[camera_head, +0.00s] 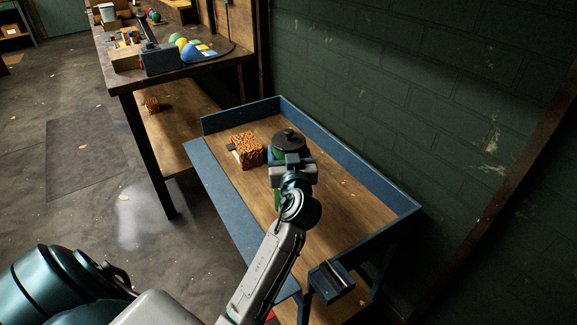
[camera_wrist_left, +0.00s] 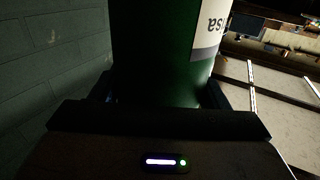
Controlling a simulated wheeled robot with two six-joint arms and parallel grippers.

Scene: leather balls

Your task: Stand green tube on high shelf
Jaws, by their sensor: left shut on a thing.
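The green tube (camera_head: 289,148) has a dark lid and stands upright over the blue-edged wooden table. Its lower part shows a little beside my arm. My left gripper (camera_head: 291,160) is shut around the tube's body. In the left wrist view the tube (camera_wrist_left: 160,50) fills the space between the fingers (camera_wrist_left: 162,95), with a white label at its right. I cannot tell whether its base touches the table. My right gripper is not in view. I cannot tell which surface is the high shelf.
The blue-edged table (camera_head: 355,205) has a brown patterned block (camera_head: 246,149) left of the tube and a blue-grey box-like thing (camera_head: 331,281) at its near edge. Its right part is clear. A cluttered workbench (camera_head: 125,76) with a lower shelf stands behind left. A green brick wall (camera_head: 420,90) rises at right.

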